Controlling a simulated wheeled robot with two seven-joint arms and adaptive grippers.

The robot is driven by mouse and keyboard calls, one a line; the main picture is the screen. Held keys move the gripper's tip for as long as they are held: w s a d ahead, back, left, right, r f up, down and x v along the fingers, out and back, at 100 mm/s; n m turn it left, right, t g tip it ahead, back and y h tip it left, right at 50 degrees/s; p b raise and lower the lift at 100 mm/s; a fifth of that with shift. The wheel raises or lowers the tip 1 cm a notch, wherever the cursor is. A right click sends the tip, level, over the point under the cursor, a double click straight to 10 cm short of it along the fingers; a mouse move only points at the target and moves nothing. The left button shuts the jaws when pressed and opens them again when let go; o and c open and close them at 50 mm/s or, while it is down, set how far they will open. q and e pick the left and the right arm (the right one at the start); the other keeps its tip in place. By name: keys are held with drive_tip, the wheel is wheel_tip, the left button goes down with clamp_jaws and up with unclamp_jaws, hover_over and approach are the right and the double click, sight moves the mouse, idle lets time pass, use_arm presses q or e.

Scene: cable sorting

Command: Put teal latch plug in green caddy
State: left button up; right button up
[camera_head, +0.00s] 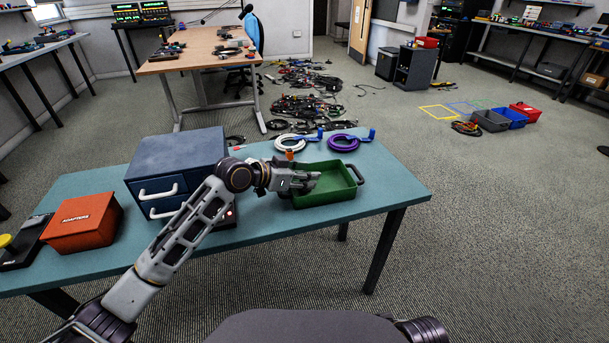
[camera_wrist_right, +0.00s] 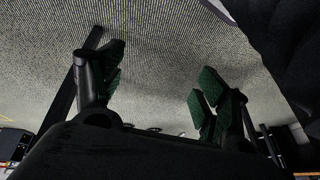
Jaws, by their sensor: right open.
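The green caddy (camera_head: 341,193) is an open tray with a dark handle, near the right end of the blue-green table (camera_head: 393,190). My left gripper (camera_head: 313,181) is over the caddy's left part, fingers pointing right. It is too small to tell whether its fingers are apart or hold anything. I cannot make out a teal latch plug. A white coiled cable (camera_head: 277,144) and a purple coiled cable (camera_head: 333,145), each with a blue end, lie behind the caddy. My right gripper (camera_wrist_right: 158,82) is open and empty in the right wrist view, with carpet beyond its dark green pads.
A dark blue drawer unit (camera_head: 170,160) stands left of the caddy, behind my left arm. An orange adapters box (camera_head: 84,222) is farther left. An orange piece (camera_head: 289,154) sits by the caddy's back edge. The table's right end is clear.

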use_arm(q)
drive_tip(key=shift+r, duration=0.15)
drive_tip(key=shift+s+a+r, duration=0.35)
drive_tip(key=shift+a, duration=0.2)
drive_tip(key=p+v, duration=0.1)
drive_tip(key=v, duration=0.4)
drive_tip(key=shift+s+a+r+p, duration=0.1)
drive_tip(key=shift+s+a+p, duration=0.1)
drive_tip(key=shift+p, duration=0.1)
drive_tip(key=v, duration=0.2)
drive_tip(key=shift+s+a+r+p, duration=0.15)
drive_tip(key=shift+s+a+p, duration=0.05)
drive_tip(key=shift+a+p, duration=0.1)
drive_tip(key=shift+v, duration=1.05)
use_arm(e)
drive_tip(key=shift+s+d+r+g+h, duration=0.1)
drive_tip(key=shift+s+d+g+h, duration=0.2)
drive_tip(key=shift+d+g, duration=0.25)
